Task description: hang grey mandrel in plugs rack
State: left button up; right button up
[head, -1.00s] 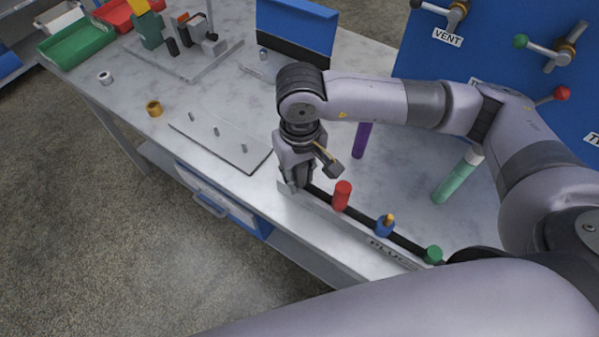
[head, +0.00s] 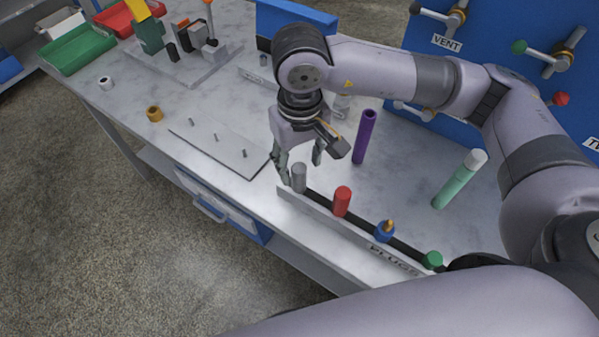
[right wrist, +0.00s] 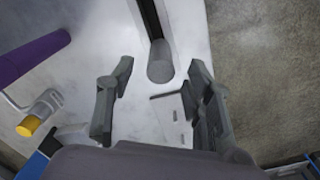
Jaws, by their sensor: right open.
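The grey mandrel (head: 299,178) stands upright at the far left end of the plugs rack (head: 335,226), beside the red plug. In the right wrist view the grey mandrel (right wrist: 160,62) sits at the end of the rack's dark slot. My right gripper (head: 301,170) is open and empty, with its fingers just above and behind the mandrel. In the right wrist view the open fingers (right wrist: 158,85) are spread on either side, apart from the mandrel. My left gripper is not in view.
The rack also holds a red plug (head: 342,201), a blue plug (head: 385,231) and a green plug (head: 432,261). A plate with pegs (head: 215,148) lies to the left.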

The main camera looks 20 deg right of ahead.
notch_tip(320, 180, up, 5)
jog(key=shift+r, duration=0.1)
dwell(0.7)
